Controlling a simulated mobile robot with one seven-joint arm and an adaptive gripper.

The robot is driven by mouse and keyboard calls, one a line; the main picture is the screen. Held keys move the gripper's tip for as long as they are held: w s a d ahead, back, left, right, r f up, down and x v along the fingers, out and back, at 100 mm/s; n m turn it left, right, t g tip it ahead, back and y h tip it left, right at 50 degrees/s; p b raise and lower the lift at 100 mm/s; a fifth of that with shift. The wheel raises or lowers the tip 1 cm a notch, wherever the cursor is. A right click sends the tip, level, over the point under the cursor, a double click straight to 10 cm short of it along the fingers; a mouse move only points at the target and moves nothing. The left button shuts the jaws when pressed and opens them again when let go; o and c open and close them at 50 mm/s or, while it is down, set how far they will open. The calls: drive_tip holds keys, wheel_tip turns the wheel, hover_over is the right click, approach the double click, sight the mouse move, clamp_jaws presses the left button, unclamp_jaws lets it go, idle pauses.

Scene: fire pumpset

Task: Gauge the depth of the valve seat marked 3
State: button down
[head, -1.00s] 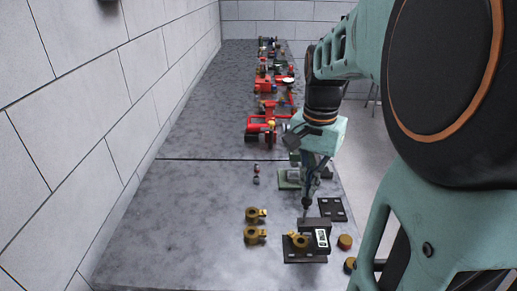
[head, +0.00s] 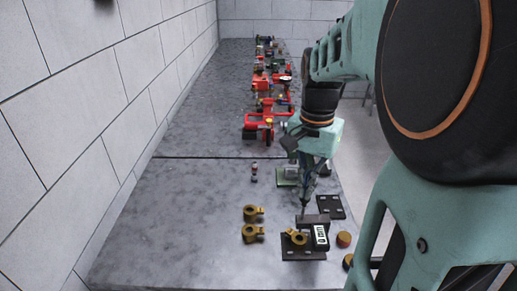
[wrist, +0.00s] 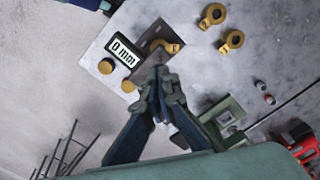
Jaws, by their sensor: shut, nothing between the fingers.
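A brass valve seat (head: 297,237) sits on a dark plate (head: 290,254) near the table's front right. It shows in the wrist view (wrist: 163,46), where its mark is too small to read surely. Beside it is a depth gauge (head: 320,237) whose display (wrist: 122,52) reads 0 mm in the wrist view. A dark block (head: 318,219) lies at the gauge's far end. My gripper (head: 304,208) points down at this block, its fingers together and empty. The fingertips (wrist: 160,72) partly hide the block in the wrist view, and contact cannot be told.
Two loose brass seats, one farther (head: 251,212) and one nearer (head: 251,232), lie to the left. Two round brass pieces (head: 344,239) lie to the right. The table's left side is clear.

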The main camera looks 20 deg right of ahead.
sight(305, 201)
drive_tip(key=shift+f+b, duration=1.5)
drive_tip(key=shift+f, duration=0.75)
drive_tip(key=shift+r, duration=0.15)
wheel_tip(305, 201, up, 7)
drive_tip(key=p, duration=0.6)
idle(0.3)
